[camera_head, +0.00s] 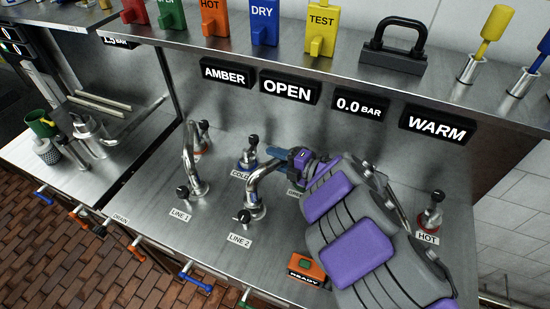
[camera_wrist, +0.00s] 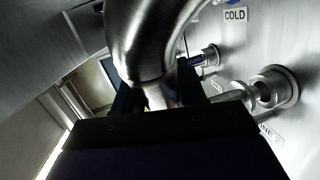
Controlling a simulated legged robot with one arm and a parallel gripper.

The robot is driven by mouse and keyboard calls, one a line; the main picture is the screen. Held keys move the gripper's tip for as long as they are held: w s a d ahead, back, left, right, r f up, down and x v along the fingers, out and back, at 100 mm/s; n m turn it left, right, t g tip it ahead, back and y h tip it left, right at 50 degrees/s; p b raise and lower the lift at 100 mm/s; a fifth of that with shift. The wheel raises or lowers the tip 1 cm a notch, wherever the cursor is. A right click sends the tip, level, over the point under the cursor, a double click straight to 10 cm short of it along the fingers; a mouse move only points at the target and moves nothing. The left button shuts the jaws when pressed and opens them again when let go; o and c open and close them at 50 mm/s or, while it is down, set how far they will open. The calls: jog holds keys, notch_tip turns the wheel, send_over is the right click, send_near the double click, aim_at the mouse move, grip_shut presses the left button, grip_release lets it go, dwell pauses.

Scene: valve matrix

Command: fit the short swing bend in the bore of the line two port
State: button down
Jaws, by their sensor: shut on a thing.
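The short swing bend (camera_head: 262,176) is a curved steel pipe, held at its upper end by my gripper (camera_head: 279,156). In the wrist view the bend (camera_wrist: 150,40) looms large and runs down between the dark jaws of my gripper (camera_wrist: 150,95), which are shut on it. In the head view the bend's lower end meets the line two port (camera_head: 253,211), behind the LINE 2 label. I cannot tell whether it sits inside the bore or just above it. My gripper comes in from the right, and its body hides part of the bench.
A taller steel bend stands on the line 1 port (camera_head: 197,189) to the left. Small valves stand behind, including the cold one (camera_head: 250,158), and the hot valve (camera_head: 431,215) is at right. An orange READY box (camera_head: 307,266) lies in front. The front left bench is clear.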

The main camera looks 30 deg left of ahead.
jog(key=shift+f+b, duration=0.4)
jog(key=shift+f, duration=0.15)
jog(key=shift+r, duration=0.35)
jog(key=shift+d+b, duration=0.15)
jog(key=shift+b, duration=0.15)
dwell(1.9)
jog(key=shift+f+b, duration=0.85)
jog(key=shift+f, duration=0.5)
jog(key=c, duration=0.6)
grip_release()
jog(key=shift+o, duration=0.2)
jog(key=d+r+p, duration=0.2)
jog(key=d+p, duration=0.2)
jog(key=d, duration=0.7)
jog(key=shift+s+d, duration=0.3)
jog(key=shift+d, duration=0.05)
